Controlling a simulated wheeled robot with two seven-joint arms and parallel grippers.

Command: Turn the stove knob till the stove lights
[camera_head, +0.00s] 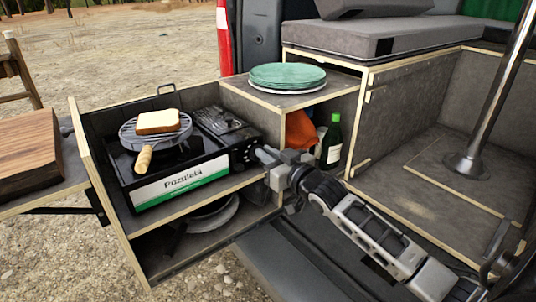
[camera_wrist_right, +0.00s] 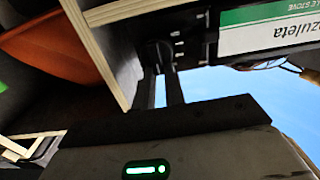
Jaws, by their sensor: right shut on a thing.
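The black camping stove (camera_head: 195,165) sits in the pulled-out drawer unit, with a white and green label on its front; the label also shows upside down in the wrist view. A round toasting rack (camera_head: 130,133) with a wooden handle (camera_head: 143,158) lies over the burner, bearing a slice of bread (camera_head: 158,121). The rack hides the burner. The black stove knob (camera_wrist_right: 157,52) is at the right end of the stove's front. My right gripper (camera_head: 258,155) reaches it from the right; its two fingers (camera_wrist_right: 167,78) are shut on the knob. My left gripper is out of view.
Green plates (camera_head: 287,75) stand on the shelf right of the stove. Below them are an orange bag (camera_head: 301,133) and a green bottle (camera_head: 332,140). Wooden drawer edges run close around the gripper. A wooden board (camera_head: 28,152) lies at the left.

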